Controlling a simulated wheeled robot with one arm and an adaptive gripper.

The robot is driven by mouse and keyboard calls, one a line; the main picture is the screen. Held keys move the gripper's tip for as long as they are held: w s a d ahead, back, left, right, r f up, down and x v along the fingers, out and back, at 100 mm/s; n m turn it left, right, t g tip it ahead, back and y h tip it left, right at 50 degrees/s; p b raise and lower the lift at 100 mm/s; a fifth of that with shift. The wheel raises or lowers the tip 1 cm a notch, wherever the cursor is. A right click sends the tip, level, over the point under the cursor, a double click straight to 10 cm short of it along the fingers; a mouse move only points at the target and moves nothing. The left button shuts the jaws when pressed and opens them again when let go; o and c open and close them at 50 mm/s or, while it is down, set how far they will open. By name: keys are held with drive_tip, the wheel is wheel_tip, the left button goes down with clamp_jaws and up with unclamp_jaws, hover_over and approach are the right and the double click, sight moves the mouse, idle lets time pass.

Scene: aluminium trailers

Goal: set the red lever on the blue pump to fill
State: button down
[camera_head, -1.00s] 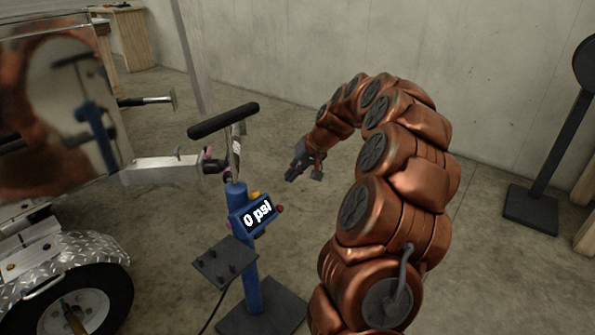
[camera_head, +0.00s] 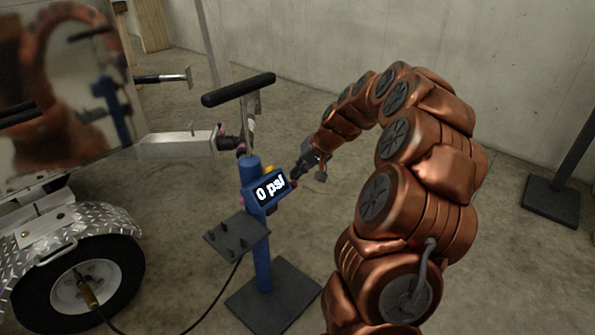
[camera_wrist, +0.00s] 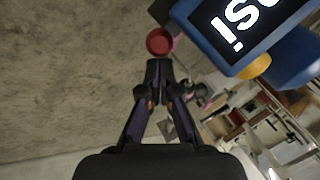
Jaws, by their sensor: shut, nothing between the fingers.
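The blue pump (camera_head: 262,262) stands upright on a dark base plate, with a black T-handle (camera_head: 238,89) on top. Its display (camera_head: 271,189) reads "0 psi". In the wrist view a round red knob end (camera_wrist: 160,41) shows beside the pump's blue housing (camera_wrist: 222,50); I take it for the red lever, seen end-on. My gripper (camera_head: 298,178) is at the right side of the display housing. In the wrist view my gripper (camera_wrist: 159,66) is shut and empty, its fingertips just below the red knob. Whether they touch it I cannot tell. In the head view the gripper hides the red part.
A yellow part (camera_wrist: 256,67) sits on the housing near the red knob. A dark hose (camera_head: 212,300) runs from the pump to the trailer wheel (camera_head: 80,285). The trailer's coupler arm (camera_head: 178,143) is left of the pump.

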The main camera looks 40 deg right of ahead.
drive_tip(key=shift+s+f, duration=0.1)
drive_tip(key=s+d+f+t+b, duration=0.1)
drive_tip(key=s+f, duration=0.4)
drive_tip(key=f, duration=0.1)
idle(0.7)
drive_tip(key=shift+d, duration=0.1)
drive_tip(key=shift+r+p, duration=0.3)
drive_tip(key=shift+r, duration=0.45)
